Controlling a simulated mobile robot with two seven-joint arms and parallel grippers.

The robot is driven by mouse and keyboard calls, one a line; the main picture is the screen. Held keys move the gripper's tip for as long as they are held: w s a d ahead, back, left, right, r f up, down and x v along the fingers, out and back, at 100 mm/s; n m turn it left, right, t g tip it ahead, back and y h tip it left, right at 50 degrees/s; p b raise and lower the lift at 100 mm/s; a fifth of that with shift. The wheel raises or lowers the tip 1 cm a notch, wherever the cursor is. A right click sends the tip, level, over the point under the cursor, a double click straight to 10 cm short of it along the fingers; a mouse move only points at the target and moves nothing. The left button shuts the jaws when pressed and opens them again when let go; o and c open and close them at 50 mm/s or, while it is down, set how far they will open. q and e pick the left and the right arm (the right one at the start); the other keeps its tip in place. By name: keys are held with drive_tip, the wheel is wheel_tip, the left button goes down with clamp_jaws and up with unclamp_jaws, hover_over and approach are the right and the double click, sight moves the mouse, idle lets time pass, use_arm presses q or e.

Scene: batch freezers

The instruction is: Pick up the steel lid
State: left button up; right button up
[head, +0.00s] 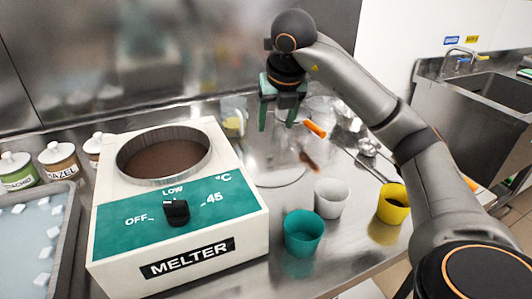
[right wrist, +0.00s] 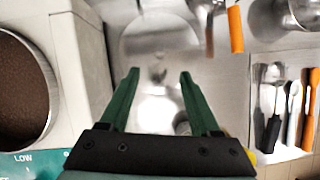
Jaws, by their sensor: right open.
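A flat, round, shiny steel shape that looks like the steel lid (head: 280,179) lies on the steel counter, just right of the melter. In the right wrist view the green fingers (right wrist: 158,76) stand apart over bare-looking, reflective steel. A pale round steel shape (right wrist: 150,38) lies beyond the fingertips there; I cannot tell whether it is the lid. My left gripper is not in view.
The white melter (head: 250,215) with its open brown pot stands close on the left. Teal (head: 303,235), white (head: 331,198) and yellow (head: 393,205) cups stand nearer me. An orange-handled tool (head: 315,128) and several utensils lie to the right. A sink (head: 490,95) is farther right.

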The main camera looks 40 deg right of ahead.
drive_tip(key=b, duration=0.1)
approach(270, 154)
drive_tip(key=shift+x, duration=1.15)
drive_tip(key=shift+w+d+f, duration=0.15)
drive_tip(key=shift+w+f, duration=0.1)
drive_tip(key=shift+f, duration=0.25)
drive_tip(key=b+x, duration=0.1)
drive_tip(key=x, duration=0.4)
drive_tip(key=shift+s+f, duration=0.1)
drive_tip(key=shift+f, duration=0.05)
clamp_jaws()
